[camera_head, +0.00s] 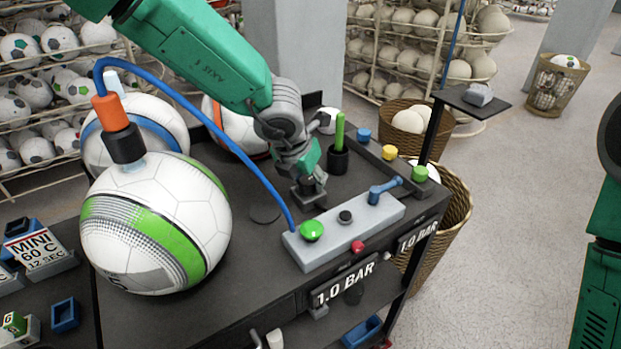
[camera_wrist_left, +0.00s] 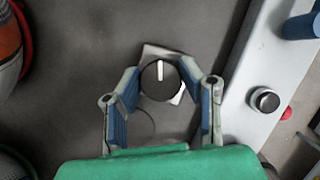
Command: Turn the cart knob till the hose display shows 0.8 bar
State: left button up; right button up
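The cart knob (camera_wrist_left: 160,78) is black and round with a white pointer line, pointing up in the left wrist view. It sits on a pale square plate. My left gripper (camera_wrist_left: 160,70) straddles it, its blue-padded fingertips up against both sides, so it looks shut on the knob. In the head view my left gripper (camera_head: 308,188) hides most of the knob. A front display (camera_head: 343,285) reads 1.0 BAR, and another display (camera_head: 418,236) on the cart's right also reads 1.0 BAR. The blue hose (camera_head: 240,150) arches from the ball's orange fitting to the grey panel. My right gripper is out of view.
A large white and green ball (camera_head: 155,222) stands left of the knob. The grey panel (camera_head: 345,230) beside my gripper carries a green button (camera_head: 312,230), a small black knob (camera_head: 345,216) and a blue lever (camera_head: 385,190). A green-handled tool (camera_head: 339,135) stands upright behind.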

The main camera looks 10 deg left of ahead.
pick_arm(q)
jog(key=shift+a+f, duration=0.15)
jog(key=shift+a, duration=0.5)
jog(key=shift+s+d, duration=0.15)
jog(key=shift+d, duration=0.75)
jog(key=shift+a+n+b, duration=0.3)
jog(key=shift+a+n, duration=0.1)
jog(key=shift+a, duration=0.1)
jog(key=shift+d+y, duration=0.3)
jog(key=shift+d, duration=0.1)
jog(key=shift+n, duration=0.3)
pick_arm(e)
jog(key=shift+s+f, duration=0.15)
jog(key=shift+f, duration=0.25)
pick_arm(q)
jog(key=shift+a+b, duration=0.25)
jog(key=shift+b, duration=0.05)
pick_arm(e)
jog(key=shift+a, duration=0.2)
